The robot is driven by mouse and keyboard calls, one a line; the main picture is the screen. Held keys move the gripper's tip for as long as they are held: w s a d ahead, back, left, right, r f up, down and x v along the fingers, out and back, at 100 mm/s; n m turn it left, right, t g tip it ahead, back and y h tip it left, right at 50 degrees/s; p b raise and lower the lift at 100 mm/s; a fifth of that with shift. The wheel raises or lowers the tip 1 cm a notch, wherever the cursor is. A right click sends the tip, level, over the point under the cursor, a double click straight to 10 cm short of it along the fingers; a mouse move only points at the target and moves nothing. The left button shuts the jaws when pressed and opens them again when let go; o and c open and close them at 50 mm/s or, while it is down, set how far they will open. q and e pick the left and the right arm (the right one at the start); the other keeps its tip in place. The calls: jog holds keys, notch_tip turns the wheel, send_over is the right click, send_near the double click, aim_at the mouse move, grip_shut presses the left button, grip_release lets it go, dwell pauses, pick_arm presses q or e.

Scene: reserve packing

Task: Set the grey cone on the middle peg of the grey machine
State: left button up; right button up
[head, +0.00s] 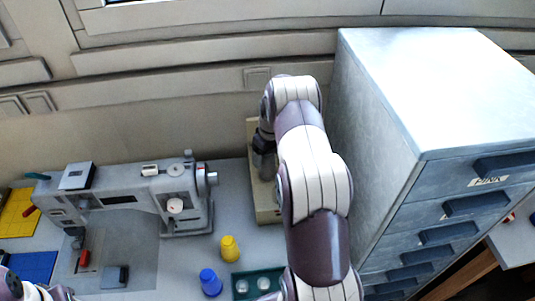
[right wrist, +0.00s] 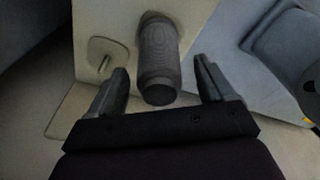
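A dark grey ribbed cone (right wrist: 160,62) stands out from a beige surface in the right wrist view. My right gripper (right wrist: 163,82) is open, with one finger on each side of the cone and a visible gap at both. In the head view my right gripper (head: 264,140) is at the beige stand (head: 268,205), largely hidden by my arm. The grey machine (head: 130,193), a sewing machine, stands on the table at the left. Its pegs are too small to tell apart. Part of my left arm shows at the lower left corner; its fingers cannot be made out.
A yellow cone (head: 230,248) and a blue cone (head: 210,282) stand between the machine and a green tray (head: 281,273) with pale round pieces. A tall grey drawer cabinet (head: 380,150) closes off the right side. A thin peg on a plate (right wrist: 108,52) is left of the grey cone.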

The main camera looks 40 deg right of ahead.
notch_tip(320, 180, up, 20)
jog(key=s+p, duration=0.1)
jog(key=p, duration=0.2)
jog(key=shift+s+f, duration=0.2)
jog(key=shift+s, duration=0.1)
dwell(0.5)
